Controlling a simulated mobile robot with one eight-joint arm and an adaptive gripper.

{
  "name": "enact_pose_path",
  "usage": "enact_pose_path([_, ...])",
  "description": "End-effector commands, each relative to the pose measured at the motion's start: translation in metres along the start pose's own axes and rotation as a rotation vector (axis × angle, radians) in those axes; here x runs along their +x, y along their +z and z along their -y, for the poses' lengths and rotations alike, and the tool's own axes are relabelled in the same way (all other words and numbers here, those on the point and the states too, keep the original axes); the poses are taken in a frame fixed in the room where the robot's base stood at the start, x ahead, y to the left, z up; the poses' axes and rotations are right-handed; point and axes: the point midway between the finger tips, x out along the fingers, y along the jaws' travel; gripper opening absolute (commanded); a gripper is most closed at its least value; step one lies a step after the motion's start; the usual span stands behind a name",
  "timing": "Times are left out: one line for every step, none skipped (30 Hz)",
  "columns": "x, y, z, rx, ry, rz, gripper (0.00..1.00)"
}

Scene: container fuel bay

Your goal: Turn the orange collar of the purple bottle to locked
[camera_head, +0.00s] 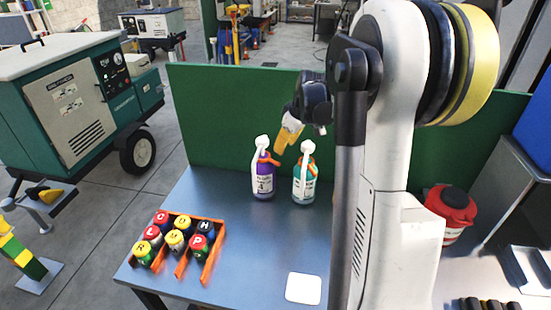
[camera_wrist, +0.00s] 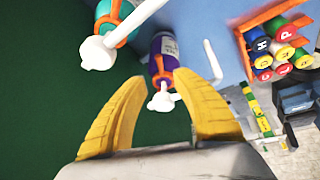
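The purple bottle (camera_head: 263,187) stands upright on the table, with a white pump top and an orange collar (camera_head: 268,160) whose tab points right. In the wrist view the purple bottle (camera_wrist: 165,45) and its orange collar (camera_wrist: 158,79) show beyond the fingertips, with its white top (camera_wrist: 160,100) between the fingers. My gripper (camera_head: 282,147) is above and slightly right of the purple bottle. In the wrist view its yellow fingers (camera_wrist: 160,80) are spread with nothing gripped. I cannot tell whether a finger touches the bottle. I cannot read the collar's lock position.
A similar teal bottle (camera_head: 303,188) with an orange collar stands close on the right. An orange rack (camera_head: 213,262) of lettered caps is at the front left. A white square pad (camera_head: 303,288) lies at the front. A green panel (camera_head: 222,125) rises behind the table.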

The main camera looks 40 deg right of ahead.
Motion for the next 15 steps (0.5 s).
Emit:
enact_pose_path([0.007, 0.0, 0.0, -0.001, 0.0, -0.002, 0.34])
enact_pose_path([0.012, -0.001, 0.0, -0.002, 0.0, -0.002, 0.34])
enact_pose_path([0.019, -0.001, 0.0, -0.002, 0.0, -0.001, 0.34])
enact_pose_path([0.025, -0.001, 0.0, -0.003, -0.001, -0.001, 0.34])
enact_pose_path([0.031, -0.001, 0.0, -0.003, -0.001, -0.001, 0.34])
enact_pose_path([0.039, -0.001, 0.0, -0.003, -0.001, 0.0, 0.34])
enact_pose_path([0.046, 0.0, 0.0, -0.003, -0.001, 0.0, 0.34])
enact_pose_path([0.052, 0.0, 0.0, -0.003, -0.001, 0.0, 0.34])
enact_pose_path([0.06, 0.0, 0.0, -0.002, 0.0, 0.0, 0.34])
enact_pose_path([0.066, 0.0, 0.0, -0.002, 0.0, 0.0, 0.34])
enact_pose_path([0.071, 0.0, 0.0, -0.002, 0.0, 0.001, 0.34])
enact_pose_path([0.078, 0.0, 0.0, -0.002, 0.0, 0.001, 0.34])
enact_pose_path([0.082, 0.0, 0.0, -0.002, 0.0, 0.001, 0.34])
enact_pose_path([0.087, 0.0, 0.0, -0.002, 0.0, 0.001, 0.34])
enact_pose_path([0.091, -0.001, 0.0, -0.002, 0.0, 0.001, 0.34])
